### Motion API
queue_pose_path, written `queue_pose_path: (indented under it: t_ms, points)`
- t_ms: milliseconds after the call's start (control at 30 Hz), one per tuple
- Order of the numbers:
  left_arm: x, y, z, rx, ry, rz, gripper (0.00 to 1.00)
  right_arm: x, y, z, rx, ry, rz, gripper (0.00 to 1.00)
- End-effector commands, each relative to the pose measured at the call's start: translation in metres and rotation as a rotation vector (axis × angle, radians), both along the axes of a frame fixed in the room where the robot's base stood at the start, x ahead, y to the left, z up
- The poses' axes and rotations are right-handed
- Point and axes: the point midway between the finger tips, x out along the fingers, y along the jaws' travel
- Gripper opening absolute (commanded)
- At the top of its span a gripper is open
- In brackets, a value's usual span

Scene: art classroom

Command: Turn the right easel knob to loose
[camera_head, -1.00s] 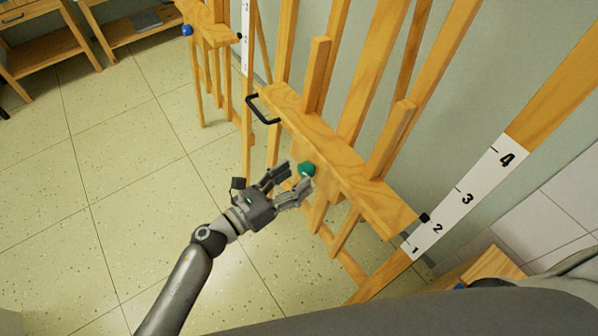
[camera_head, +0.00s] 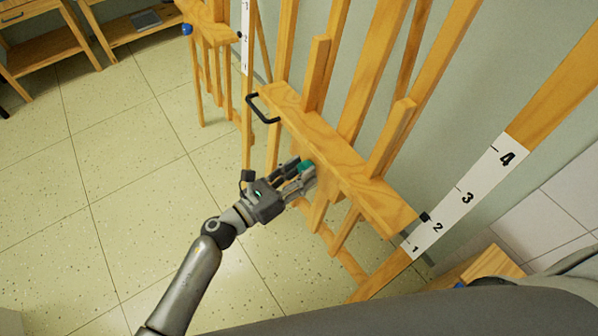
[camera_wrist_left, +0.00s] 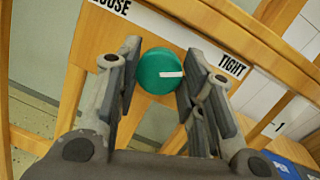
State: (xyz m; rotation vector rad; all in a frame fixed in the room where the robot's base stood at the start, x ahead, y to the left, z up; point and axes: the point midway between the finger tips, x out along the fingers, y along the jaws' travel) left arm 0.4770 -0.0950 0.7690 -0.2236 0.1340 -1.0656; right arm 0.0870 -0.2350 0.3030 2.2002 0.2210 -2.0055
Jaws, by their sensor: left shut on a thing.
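The green round knob (camera_head: 307,166) sits on the front of the wooden easel (camera_head: 345,165). In the left wrist view the knob (camera_wrist_left: 160,72) carries a white mark that points right, toward the word TIGHT (camera_wrist_left: 232,66). The word LOOSE (camera_wrist_left: 112,7) is at the upper left, partly cut off by the frame edge. My left gripper (camera_head: 303,171) reaches the knob from the lower left and is shut on it. In the left wrist view its fingers (camera_wrist_left: 163,62) stand on either side of the knob. My right gripper is not in view.
A black handle (camera_head: 262,108) sticks out at the left end of the easel's ledge. A white number scale (camera_head: 465,198) is on the post at right. Another easel with a blue knob (camera_head: 187,30) stands at the back left. The tiled floor (camera_head: 120,180) at left is clear.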

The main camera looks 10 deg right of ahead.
Motion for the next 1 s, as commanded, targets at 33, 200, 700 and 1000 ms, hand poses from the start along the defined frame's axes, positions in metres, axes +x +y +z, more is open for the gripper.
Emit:
queue_pose_path:
  t_ms: [33,200,700,1000]
  points:
    - [0.000,0.000,0.000,-0.001,0.004,0.001,0.12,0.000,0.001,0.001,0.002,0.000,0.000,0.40]
    - [0.000,0.000,0.002,-0.017,0.041,0.007,0.12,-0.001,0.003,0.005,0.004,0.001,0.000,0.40]
    - [0.000,0.000,0.006,-0.159,0.392,0.076,0.12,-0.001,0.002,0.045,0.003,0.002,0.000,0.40]
    - [0.000,0.000,0.008,-0.266,0.652,0.126,0.12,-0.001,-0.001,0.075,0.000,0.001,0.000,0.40]
